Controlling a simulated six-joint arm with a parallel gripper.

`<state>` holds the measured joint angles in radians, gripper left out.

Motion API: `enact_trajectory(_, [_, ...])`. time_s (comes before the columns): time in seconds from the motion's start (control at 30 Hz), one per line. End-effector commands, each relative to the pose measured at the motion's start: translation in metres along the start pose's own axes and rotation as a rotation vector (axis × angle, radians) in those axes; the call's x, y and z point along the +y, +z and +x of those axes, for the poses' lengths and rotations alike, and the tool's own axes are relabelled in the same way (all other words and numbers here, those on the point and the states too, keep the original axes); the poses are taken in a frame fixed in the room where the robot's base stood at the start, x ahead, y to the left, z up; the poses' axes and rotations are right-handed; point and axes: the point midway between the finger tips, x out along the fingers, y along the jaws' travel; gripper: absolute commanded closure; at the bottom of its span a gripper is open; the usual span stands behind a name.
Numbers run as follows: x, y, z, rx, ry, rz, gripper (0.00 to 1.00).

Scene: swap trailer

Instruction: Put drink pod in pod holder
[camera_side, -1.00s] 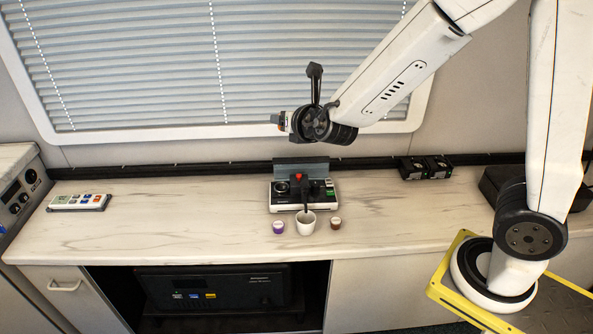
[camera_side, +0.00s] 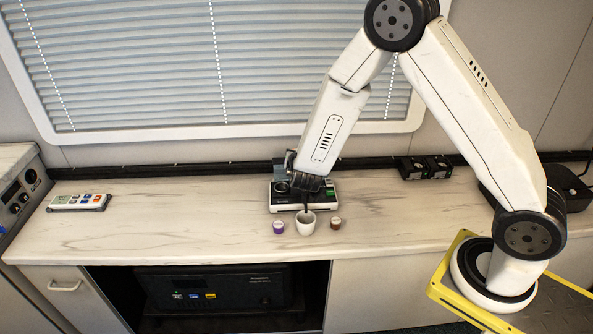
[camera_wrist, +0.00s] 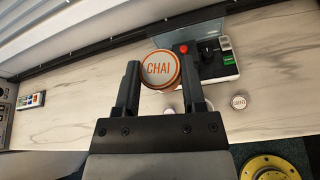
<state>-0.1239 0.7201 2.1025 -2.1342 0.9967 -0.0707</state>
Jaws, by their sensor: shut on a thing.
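My gripper (camera_wrist: 158,72) is shut on a drink pod (camera_wrist: 160,69) with an orange-rimmed white lid marked CHAI, held between the two dark fingers. In the side view, my gripper is over the drink machine (camera_side: 320,196) on the counter, and my wrist covers much of the machine's middle and raised back. In the wrist view the machine (camera_wrist: 220,62) shows to the right of the pod, with a red knob and a green button. A dark round part (camera_side: 281,187) at the machine's left may be the pod holder. I cannot tell whether the held pod touches the machine.
A white cup (camera_side: 306,222) stands before the machine, with a purple pod (camera_side: 278,227) on its left and a brown pod (camera_side: 336,224) on its right. A keypad (camera_side: 78,202) lies far left. Two black boxes (camera_side: 426,168) stand at the back right. The counter between is clear.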

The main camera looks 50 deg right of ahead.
Motion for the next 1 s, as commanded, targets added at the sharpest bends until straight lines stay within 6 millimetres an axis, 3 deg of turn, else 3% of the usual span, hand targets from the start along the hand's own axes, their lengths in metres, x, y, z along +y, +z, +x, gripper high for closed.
enact_trajectory(0.4, [-0.041,-0.049,0.031,-0.032,-0.153,0.051,1.00])
enact_trajectory(0.7, [-0.049,-0.056,0.035,-0.037,-0.178,0.061,1.00])
enact_trajectory(1.0, [-0.043,-0.058,0.046,-0.037,-0.178,0.062,1.00])
